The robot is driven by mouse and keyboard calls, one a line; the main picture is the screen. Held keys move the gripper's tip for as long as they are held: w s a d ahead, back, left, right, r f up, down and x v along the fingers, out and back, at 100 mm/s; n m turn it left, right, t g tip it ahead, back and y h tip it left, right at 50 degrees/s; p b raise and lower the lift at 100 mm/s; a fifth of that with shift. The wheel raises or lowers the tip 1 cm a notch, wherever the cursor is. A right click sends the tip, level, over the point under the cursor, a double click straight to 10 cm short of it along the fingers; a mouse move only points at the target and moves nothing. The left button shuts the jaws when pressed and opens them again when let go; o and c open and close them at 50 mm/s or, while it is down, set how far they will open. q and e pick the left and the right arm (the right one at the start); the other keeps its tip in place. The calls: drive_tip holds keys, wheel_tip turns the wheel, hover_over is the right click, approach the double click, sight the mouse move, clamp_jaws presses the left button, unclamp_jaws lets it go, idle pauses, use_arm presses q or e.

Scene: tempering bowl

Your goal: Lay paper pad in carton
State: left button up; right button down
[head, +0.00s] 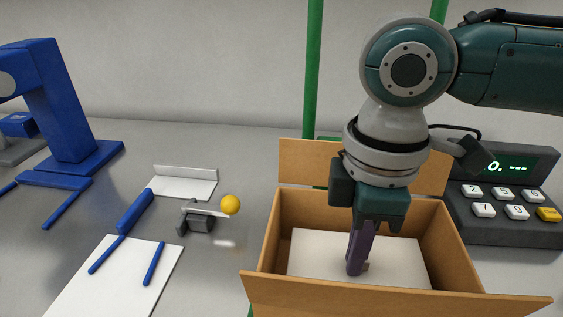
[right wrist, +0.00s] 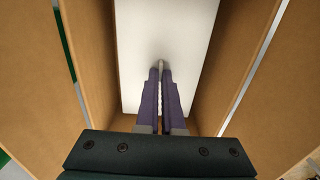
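The carton (head: 273,231) is an open brown box at the right of the head view, its flaps spread. The white paper pad (head: 309,254) lies flat, or nearly so, inside it; it also shows between the carton walls in the right wrist view (right wrist: 190,35). My right gripper (head: 356,270) points down into the carton over the pad. In the right wrist view its purple fingers (right wrist: 160,70) are close together, with a small grey tab of the pad between their tips. Whether the pad touches the carton floor is hard to tell.
A keypad scale display (head: 508,190) stands right of the carton, close to my arm. Left are a small grey stand with a yellow ball (head: 230,204), a white sheet (head: 110,285) with blue bars, and a blue machine (head: 62,110). A green post (head: 313,70) rises behind.

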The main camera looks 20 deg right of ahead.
drive_tip(key=shift+f, duration=0.1)
idle(0.5)
drive_tip(key=shift+f+p, duration=0.1)
drive_tip(key=shift+p, duration=0.2)
drive_tip(key=c, duration=1)
unclamp_jaws()
wheel_tip(320, 180, up, 10)
drive_tip(key=shift+p, duration=0.7)
